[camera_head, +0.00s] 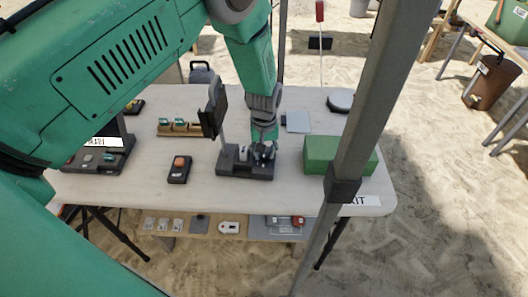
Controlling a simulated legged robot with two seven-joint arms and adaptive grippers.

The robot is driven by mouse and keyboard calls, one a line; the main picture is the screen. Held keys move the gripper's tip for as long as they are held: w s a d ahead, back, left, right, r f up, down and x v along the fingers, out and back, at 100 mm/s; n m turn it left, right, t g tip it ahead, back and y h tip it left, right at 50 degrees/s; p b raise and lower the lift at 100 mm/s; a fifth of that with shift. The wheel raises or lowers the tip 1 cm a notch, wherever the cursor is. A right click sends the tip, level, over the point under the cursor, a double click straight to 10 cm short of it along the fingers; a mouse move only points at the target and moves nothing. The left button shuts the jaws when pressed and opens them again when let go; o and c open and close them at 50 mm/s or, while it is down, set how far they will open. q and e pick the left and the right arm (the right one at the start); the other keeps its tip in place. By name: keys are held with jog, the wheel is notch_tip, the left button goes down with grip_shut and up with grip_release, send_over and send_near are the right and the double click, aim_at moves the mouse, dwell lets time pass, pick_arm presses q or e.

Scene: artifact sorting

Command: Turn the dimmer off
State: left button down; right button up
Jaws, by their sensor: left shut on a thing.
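A dark grey base (246,172) sits near the middle of the white table (205,185), with an upright dark panel (214,108) standing at its left. It looks like a lamp, and I take it to hold the dimmer. My left gripper (263,153) comes down from above onto the right part of this base. Its fingers are shut on a small part there, likely the dimmer knob, which the fingers mostly hide. My right gripper is not in view.
A green box (322,155) stands right of the base, beside a grey pole (362,120). A black device with an orange button (179,168) lies to the left. A wooden rack (180,128) is behind. Small items lie on a lower shelf (180,240).

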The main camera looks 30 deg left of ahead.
aim_at(266, 154)
pick_arm(q)
jog(key=shift+s+d+f, duration=0.1)
jog(key=shift+d, duration=0.1)
dwell(0.3)
jog(key=c, duration=1.3)
grip_release()
jog(key=shift+r, duration=0.65)
notch_tip(266, 154, up, 11)
jog(key=shift+w+f, duration=0.15)
jog(key=shift+w, duration=0.05)
